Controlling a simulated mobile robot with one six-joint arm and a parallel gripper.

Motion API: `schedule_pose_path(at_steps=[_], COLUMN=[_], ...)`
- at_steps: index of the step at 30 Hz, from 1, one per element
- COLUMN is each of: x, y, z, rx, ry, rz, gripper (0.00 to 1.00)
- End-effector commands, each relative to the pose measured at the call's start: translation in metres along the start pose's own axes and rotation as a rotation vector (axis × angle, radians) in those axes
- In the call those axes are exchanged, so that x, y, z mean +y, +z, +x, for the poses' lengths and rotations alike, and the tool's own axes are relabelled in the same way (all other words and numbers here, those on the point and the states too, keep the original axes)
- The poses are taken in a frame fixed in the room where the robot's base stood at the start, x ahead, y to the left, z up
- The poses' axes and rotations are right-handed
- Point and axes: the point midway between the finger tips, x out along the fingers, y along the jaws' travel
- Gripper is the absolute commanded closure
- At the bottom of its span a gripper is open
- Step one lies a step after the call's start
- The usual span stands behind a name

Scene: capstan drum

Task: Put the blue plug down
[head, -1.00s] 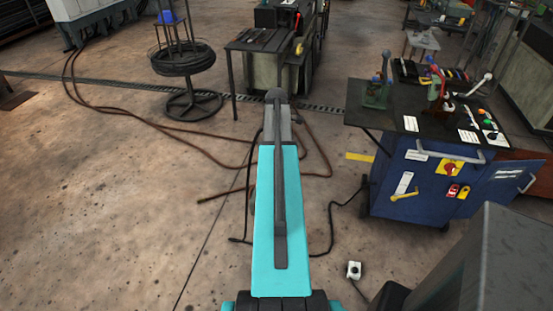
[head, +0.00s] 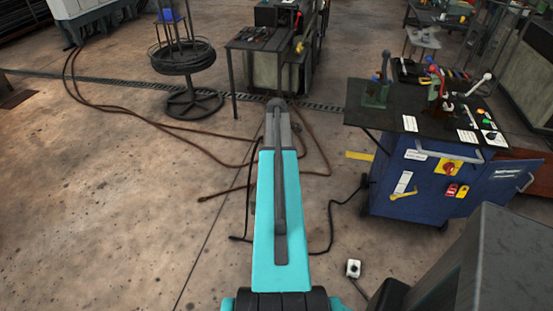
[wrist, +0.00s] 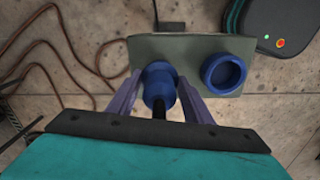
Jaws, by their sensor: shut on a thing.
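In the wrist view the blue plug (wrist: 158,88) is between the two purple-grey fingers of my gripper (wrist: 158,82), which is shut on it. A black cable runs from the plug back towards my wrist. The plug's far end is at the left part of a grey-green box (wrist: 196,45). I cannot tell whether it sits in the box or just in front of it. A round blue socket (wrist: 223,73) with an open rim is on the box's right side, apart from the plug. In the head view my arm hides the gripper, plug and box.
A blue cabinet (head: 415,195) with tools on its dark top stands at the right. A dark table (head: 262,38) and a wire reel stand (head: 183,60) are ahead. Brown hoses (head: 165,143) and black cables lie on the floor. The left floor is mostly clear.

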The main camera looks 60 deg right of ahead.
Motion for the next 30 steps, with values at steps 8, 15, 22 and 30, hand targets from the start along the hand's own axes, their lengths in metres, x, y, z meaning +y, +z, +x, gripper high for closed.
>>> schedule_pose_path(at_steps=[8, 15, 22, 30], x=[0.0001, 0.0001, 0.0002, 0.0004], y=[0.0001, 0.0003, 0.0004, 0.0004], z=[0.0016, 0.0025, 0.0021, -0.0058], rx=[0.0, 0.0, 0.0, 0.0], ry=[0.0, 0.0, 0.0, 0.001], rz=[0.0, 0.0, 0.001, 0.001], gripper=[0.82, 0.36, 0.36, 0.36])
